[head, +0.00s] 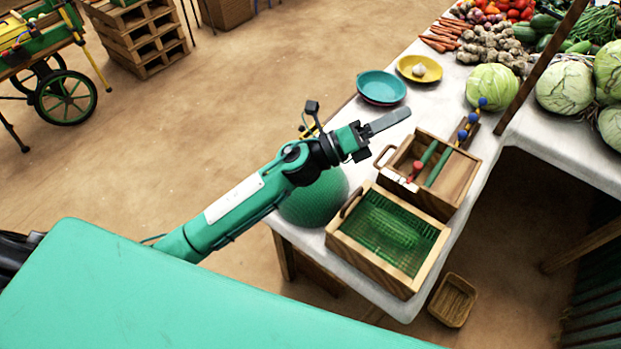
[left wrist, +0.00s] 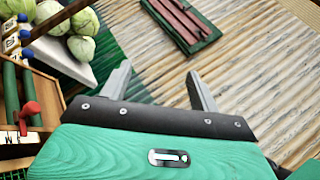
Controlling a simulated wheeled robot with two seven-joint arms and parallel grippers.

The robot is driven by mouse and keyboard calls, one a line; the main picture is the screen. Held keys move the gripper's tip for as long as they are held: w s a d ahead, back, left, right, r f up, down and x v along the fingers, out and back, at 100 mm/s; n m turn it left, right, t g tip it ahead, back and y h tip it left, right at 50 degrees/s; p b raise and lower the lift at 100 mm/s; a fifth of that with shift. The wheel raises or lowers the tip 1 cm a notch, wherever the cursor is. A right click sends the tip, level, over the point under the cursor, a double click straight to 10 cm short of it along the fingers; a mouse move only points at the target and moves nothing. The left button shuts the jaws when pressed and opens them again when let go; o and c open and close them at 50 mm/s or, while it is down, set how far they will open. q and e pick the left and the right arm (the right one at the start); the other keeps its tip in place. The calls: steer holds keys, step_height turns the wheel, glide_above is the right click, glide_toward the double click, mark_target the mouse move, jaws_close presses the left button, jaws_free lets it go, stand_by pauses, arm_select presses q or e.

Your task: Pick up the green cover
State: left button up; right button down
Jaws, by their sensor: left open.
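A green domed cover (head: 315,200) with a woven-looking surface stands at the near left corner of the white-topped table (head: 290,228). My left forearm hides part of it. My left gripper (head: 392,122) is above the table, beyond and to the right of the cover in the head view, and not touching it. In the left wrist view the two fingers (left wrist: 160,85) are apart with nothing between them. The cover does not show in that view. My right gripper is not in view.
A wooden crate with green mesh (head: 341,238) and a wooden tray (head: 468,160) with green rods and red and blue knobs stand beside the cover. Teal (head: 381,86) and yellow (head: 419,68) plates lie farther back. Cabbages (head: 492,86) and other vegetables fill the far end.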

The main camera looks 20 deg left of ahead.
arm_select(q)
steer(key=s+d+f+m+g+y, duration=0.35)
steer(key=f+m+g+y, duration=0.2)
steer(key=m+g, duration=1.15)
steer(key=w+a+f+m+t+y, duration=0.2)
steer(key=a+m+y, duration=0.15)
steer(key=a, duration=0.35)
steer(key=w+a+f+m+t+y, duration=0.1)
steer(key=w+a+m+y, duration=0.15)
steer(key=a+y, duration=0.35)
steer(key=w+a+f+m+t+y, duration=0.2)
steer(key=w+a+m+y, duration=0.15)
steer(key=a, duration=0.45)
steer(key=shift+n, duration=0.35)
steer(key=f, duration=0.5)
steer(key=f+p, duration=0.1)
steer(key=f, duration=0.2)
steer(key=shift+s+d, duration=0.15)
steer(key=shift+s, duration=0.25)
steer(key=f+p, duration=0.1)
steer(key=f, duration=0.2)
steer(key=f+p, duration=0.1)
steer(key=shift+s+d+f+p, duration=0.15)
steer(key=shift+d+f+p, duration=0.15)
steer(key=shift+d+f, duration=0.05)
steer(key=shift+f, duration=0.35)
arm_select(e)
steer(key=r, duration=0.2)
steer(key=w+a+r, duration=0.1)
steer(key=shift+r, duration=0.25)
